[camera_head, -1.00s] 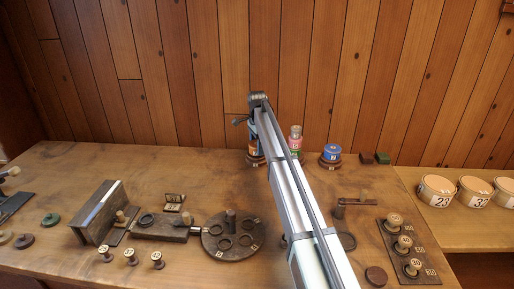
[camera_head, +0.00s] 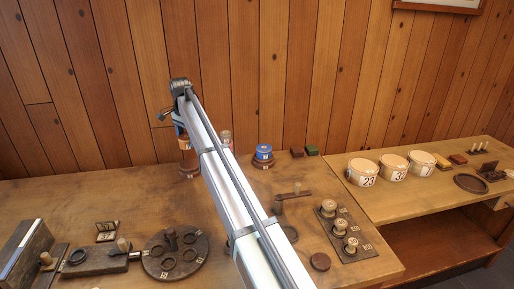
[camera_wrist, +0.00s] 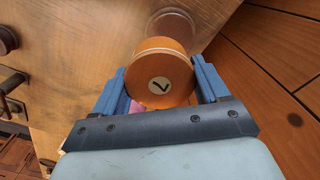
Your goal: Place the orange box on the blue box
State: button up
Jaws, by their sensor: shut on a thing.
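The orange box (camera_wrist: 165,74) is a round, orange-brown can with a pale disc and a dark mark on its end. In the wrist view it sits between the two blue fingers of my gripper (camera_wrist: 158,84), which is shut on it. In the head view the orange box (camera_head: 185,143) shows under my gripper (camera_head: 179,128), above a dark round stand (camera_head: 188,171); I cannot tell whether they touch. The blue box (camera_head: 264,152) is a blue can on another dark round stand, to the right of my gripper and arm.
A pink and green can (camera_head: 226,138) stands partly behind my arm, between the two stands. A brown block (camera_head: 297,152) and a green block (camera_head: 312,150) lie right of the blue box. Numbered tubs (camera_head: 361,172) stand on the right bench. A plank wall rises close behind.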

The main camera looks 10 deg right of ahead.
jog(key=s+d+n, duration=0.4)
jog(key=s, duration=0.3)
jog(key=shift+s+d+f, duration=0.15)
jog(key=shift+d+f, duration=0.05)
jog(key=shift+f, duration=0.05)
jog(key=s+d+n, duration=0.1)
jog(key=s+d, duration=0.1)
jog(key=s, duration=0.1)
jog(key=s+d+n, duration=0.1)
jog(key=s+d, duration=0.4)
jog(key=shift+s+n, duration=0.3)
jog(key=shift+n, duration=0.1)
jog(key=s+d, duration=0.6)
jog(key=m, duration=0.8)
send_near(264, 147)
jog(key=shift+f, duration=2.9)
jog(key=shift+f, duration=0.1)
jog(key=o, duration=1.1)
jog(key=shift+c, duration=0.2)
